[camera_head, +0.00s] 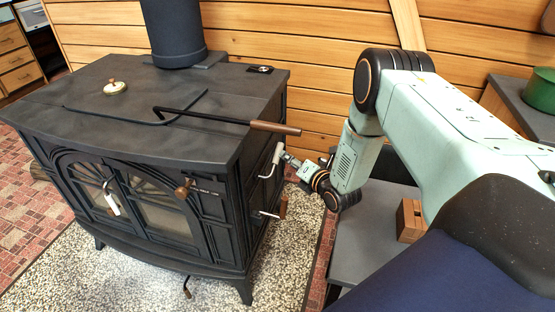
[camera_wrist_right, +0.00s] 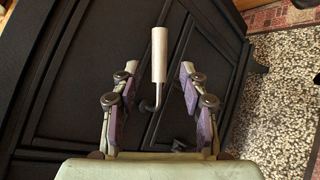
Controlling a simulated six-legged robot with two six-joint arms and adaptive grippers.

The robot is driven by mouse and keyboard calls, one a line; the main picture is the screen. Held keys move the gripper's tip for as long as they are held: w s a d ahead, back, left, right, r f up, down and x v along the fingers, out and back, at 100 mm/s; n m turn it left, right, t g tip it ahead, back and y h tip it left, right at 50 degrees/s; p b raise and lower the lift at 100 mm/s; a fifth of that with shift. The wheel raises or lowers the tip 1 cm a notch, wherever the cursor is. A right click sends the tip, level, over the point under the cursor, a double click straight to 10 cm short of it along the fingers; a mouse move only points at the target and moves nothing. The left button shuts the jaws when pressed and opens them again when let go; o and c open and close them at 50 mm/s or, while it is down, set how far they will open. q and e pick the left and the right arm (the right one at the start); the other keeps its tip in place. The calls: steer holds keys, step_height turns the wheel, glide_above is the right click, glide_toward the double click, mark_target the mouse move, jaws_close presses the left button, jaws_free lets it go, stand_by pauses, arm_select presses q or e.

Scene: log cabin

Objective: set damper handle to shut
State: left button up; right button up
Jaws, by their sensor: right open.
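A black stove (camera_head: 160,125) stands at the left of the head view. On its right side is a bent metal handle with a pale grip (camera_head: 276,154); a handle with a brown wooden grip (camera_head: 283,207) sits lower. The frames do not label which is the damper handle. My right gripper (camera_head: 288,159) is beside the pale handle. In the right wrist view it (camera_wrist_right: 157,76) is open, with the pale handle (camera_wrist_right: 159,55) between and beyond its fingers, apart from both. That handle's bent stem runs down to a pivot. My left gripper is not in view.
A dark rod with a wooden end (camera_head: 275,128) juts past the stove top above my right gripper. The front door has a white-gripped handle (camera_head: 111,198). A grey table (camera_head: 365,255) with a wooden block (camera_head: 409,220) lies below my right arm. A green pot (camera_head: 541,90) stands at right.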

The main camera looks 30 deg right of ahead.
mark_target(278, 153)
steer(key=b+x, duration=0.3)
steer(key=x, duration=0.4)
steer(key=shift+a+f, duration=0.1)
steer(key=shift+f, duration=0.1)
steer(key=shift+w+b, duration=0.4)
jaws_close()
stand_by(0.3)
